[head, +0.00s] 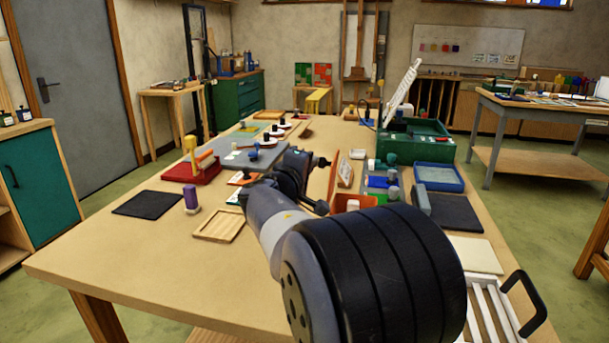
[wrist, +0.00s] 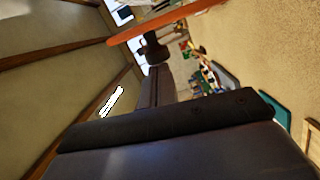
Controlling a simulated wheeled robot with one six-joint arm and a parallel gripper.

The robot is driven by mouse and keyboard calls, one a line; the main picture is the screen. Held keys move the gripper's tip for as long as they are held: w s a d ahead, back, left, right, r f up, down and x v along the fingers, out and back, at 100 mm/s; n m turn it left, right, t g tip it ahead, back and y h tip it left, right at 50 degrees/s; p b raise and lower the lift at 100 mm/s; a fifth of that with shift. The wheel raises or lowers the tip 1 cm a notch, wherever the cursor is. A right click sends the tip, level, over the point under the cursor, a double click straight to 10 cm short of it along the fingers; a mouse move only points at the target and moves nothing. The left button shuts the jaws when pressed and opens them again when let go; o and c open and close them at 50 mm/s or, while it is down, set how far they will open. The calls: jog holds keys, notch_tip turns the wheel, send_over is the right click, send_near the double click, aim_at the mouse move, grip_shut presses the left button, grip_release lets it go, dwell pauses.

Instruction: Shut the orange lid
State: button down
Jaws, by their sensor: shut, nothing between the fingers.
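The orange lid (head: 333,180) stands raised, close to upright, at the left side of a low orange box (head: 352,203) on the workbench. Its edge shows as an orange strip in the wrist view (wrist: 190,18). My gripper (head: 326,162) is just left of the lid in the head view, near its upper part. It is shut and empty. In the wrist view my gripper's dark tip (wrist: 155,50) is close to the orange strip; I cannot tell whether they touch. My arm hides part of the box's front.
A wooden tray (head: 220,225), a purple bottle (head: 191,198) and a red stand (head: 192,170) lie left of my arm. A green case (head: 415,145) with a raised lid, a blue tray (head: 438,177) and several small bottles crowd the right.

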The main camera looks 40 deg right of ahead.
jog(key=s+d+f+m+t+y+b, duration=0.1)
jog(key=s+d+f+m+y+b, duration=0.2)
jog(key=s+d+m+b, duration=0.6)
jog(key=shift+s+d+f+m+b, duration=0.25)
jog(key=shift+s+f+m+b, duration=0.65)
jog(key=shift+m+b, duration=1.2)
jog(key=shift+f, duration=0.1)
